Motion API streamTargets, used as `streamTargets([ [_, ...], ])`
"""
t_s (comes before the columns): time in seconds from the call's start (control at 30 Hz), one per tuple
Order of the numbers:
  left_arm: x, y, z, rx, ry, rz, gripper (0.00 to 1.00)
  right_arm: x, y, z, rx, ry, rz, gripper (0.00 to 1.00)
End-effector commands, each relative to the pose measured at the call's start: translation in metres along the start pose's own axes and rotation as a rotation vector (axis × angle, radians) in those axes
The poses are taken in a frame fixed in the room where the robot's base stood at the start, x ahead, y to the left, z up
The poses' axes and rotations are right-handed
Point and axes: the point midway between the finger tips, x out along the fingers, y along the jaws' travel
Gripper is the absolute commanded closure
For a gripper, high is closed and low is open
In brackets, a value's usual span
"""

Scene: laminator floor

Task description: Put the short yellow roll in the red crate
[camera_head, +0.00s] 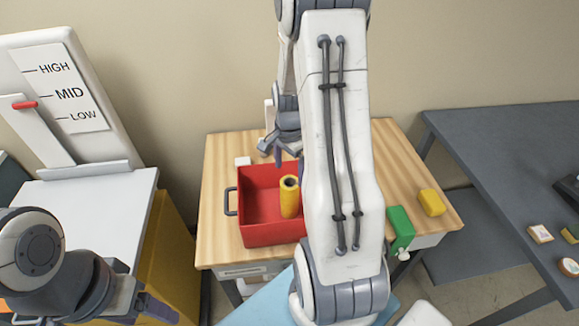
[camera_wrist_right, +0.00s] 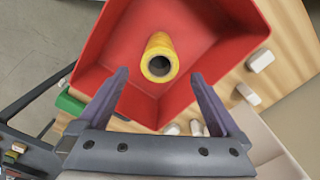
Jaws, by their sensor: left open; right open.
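The yellow roll (camera_head: 289,197) stands upright inside the red crate (camera_head: 257,234), its hollow end facing up. In the right wrist view the roll (camera_wrist_right: 158,48) rests on the floor of the crate (camera_wrist_right: 105,45). My right gripper (camera_head: 277,158) is open and empty above the crate's back edge. In the wrist view its two fingers are spread wide, with the roll beyond the tips and untouched. My left gripper (camera_head: 155,312) is open at the bottom left, partly cut off by the frame and away from the crate.
The crate is on a wooden table (camera_head: 222,170). A green block (camera_head: 401,226) and a yellow block (camera_head: 432,202) are at its right. My right arm hides part of the table. A grey table (camera_head: 490,135) stands right, and a HIGH/MID/LOW panel (camera_head: 65,85) left.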

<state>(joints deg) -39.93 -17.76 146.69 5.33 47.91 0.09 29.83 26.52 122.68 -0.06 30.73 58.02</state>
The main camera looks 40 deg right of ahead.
Motion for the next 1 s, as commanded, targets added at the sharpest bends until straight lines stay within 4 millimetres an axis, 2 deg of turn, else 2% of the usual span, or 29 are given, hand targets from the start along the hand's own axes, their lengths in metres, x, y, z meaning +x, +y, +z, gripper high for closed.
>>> streamTargets([
  [0.13,0.003,0.0,0.0,0.0,0.0,0.0,0.29,-0.015,0.0,0.0,0.0,0.001,-0.002,0.0],
  [0.33,0.003,0.0,0.0,0.0,0.0,0.0,0.29,-0.019,0.0,0.001,-0.002,-0.001,0.001,0.0],
  [0.4,0.003,0.0,0.0,0.0,0.0,0.0,0.29,-0.021,-0.002,0.006,-0.028,0.0,-0.001,0.0],
  [0.47,0.003,0.0,0.0,0.0,0.0,0.0,0.29,-0.027,-0.006,0.021,-0.093,0.0,-0.005,0.0],
  [0.57,0.003,0.0,0.0,0.0,0.0,0.0,0.29,-0.044,-0.012,0.067,-0.306,0.0,-0.016,0.0],
  [0.67,0.003,0.0,0.0,0.0,0.0,0.0,0.29,-0.066,-0.008,0.133,-0.627,-0.003,-0.03,0.0],
  [0.7,0.003,0.0,0.0,0.0,0.0,0.0,0.29,-0.074,-0.001,0.16,-0.768,-0.005,-0.035,0.0],
  [0.8,0.003,0.0,0.0,0.0,0.0,0.0,0.29,-0.092,0.026,0.221,-1.119,-0.013,-0.05,0.0],
  [0.9,0.003,0.0,0.0,0.0,0.0,0.0,0.29,-0.105,0.064,0.268,-1.46,-0.021,-0.065,0.0],
  [1.0,0.003,0.0,0.0,0.0,0.0,0.0,0.29,-0.114,0.102,0.297,-1.751,-0.032,-0.079,0.0],
])
